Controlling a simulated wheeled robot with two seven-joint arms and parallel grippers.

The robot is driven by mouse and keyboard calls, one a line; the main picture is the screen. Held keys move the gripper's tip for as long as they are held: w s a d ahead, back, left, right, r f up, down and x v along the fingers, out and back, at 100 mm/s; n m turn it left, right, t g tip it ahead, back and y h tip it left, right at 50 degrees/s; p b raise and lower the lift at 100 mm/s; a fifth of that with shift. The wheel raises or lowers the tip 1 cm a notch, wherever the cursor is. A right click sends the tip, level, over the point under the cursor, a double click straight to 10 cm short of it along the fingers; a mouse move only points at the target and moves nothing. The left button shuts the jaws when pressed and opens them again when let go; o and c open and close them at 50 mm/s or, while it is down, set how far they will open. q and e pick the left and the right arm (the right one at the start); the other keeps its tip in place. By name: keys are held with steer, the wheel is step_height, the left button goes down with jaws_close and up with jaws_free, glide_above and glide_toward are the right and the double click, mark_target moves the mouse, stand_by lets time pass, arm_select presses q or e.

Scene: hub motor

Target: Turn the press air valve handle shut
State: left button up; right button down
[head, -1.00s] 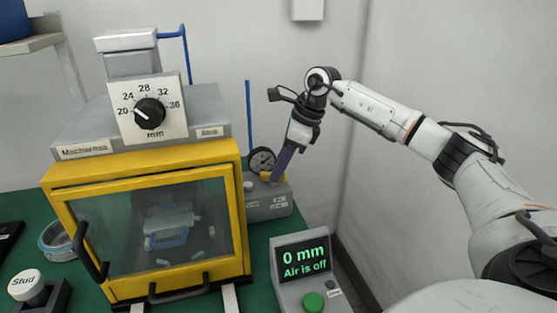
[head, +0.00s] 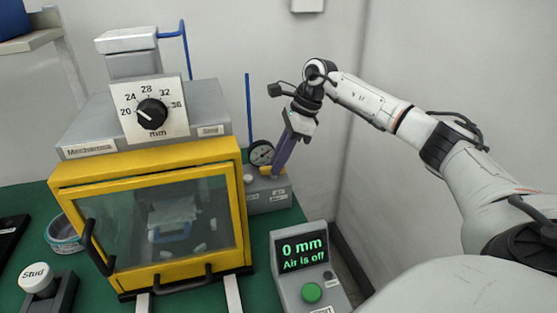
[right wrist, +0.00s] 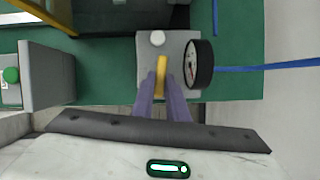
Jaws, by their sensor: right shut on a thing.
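The press air valve is a grey block (head: 270,196) on the green bench, right of the yellow press. Its yellow handle (right wrist: 161,72) lies between the purple fingers of my right gripper (right wrist: 163,92) in the right wrist view. My right gripper also shows in the head view (head: 277,170), reaching down onto the block, shut on the handle. The fingers hide part of the handle. A round pressure gauge (head: 261,153) sits beside it. The display (head: 301,253) reads "0 mm" and "Air is off". My left gripper is not in view.
The yellow press (head: 150,220) with a closed clear door and a numbered dial (head: 152,113) stands close to the left of the valve. A blue hose (head: 248,110) rises behind the gauge. A green button (head: 312,292) is on the display box in front. The wall stands behind.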

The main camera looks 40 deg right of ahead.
steer(key=c, duration=1.7)
jaws_free()
steer(key=shift+c, duration=0.2)
steer(key=v, duration=1)
steer(key=shift+r, duration=0.2)
